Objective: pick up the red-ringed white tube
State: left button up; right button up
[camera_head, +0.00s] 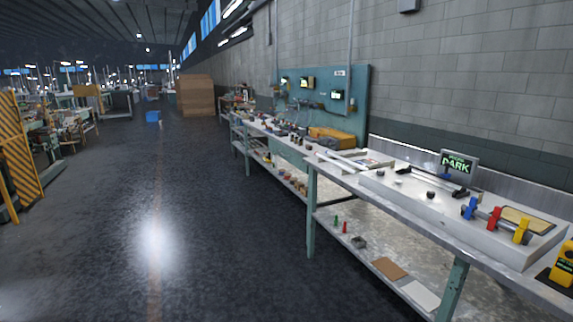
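No gripper shows in the camera_head view. On the near workbench (385,195) at the right, pale rod-like pieces (343,161) lie near its far left end. I cannot make out a red ring on them. A long thin tube-like piece (432,180) with dark ends lies on the raised white board in the middle of the bench. Another bar-like piece runs through a blue clamp (470,208), a red clamp (494,217) and a yellow clamp (521,230) at the right. The red-ringed white tube cannot be told apart at this size.
A yellow device (562,265) sits at the right edge. A lower shelf (375,250) holds small items. A second bench continues behind. The dark floor (190,230) on the left is clear. A striped barrier (22,150) stands far left.

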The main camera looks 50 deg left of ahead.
aim_at(342, 167)
jog(key=u, duration=0.1)
jog(key=k, duration=0.25)
jog(key=u, duration=1.55)
jog(key=i, duration=1.75)
jog(key=z, duration=0.7)
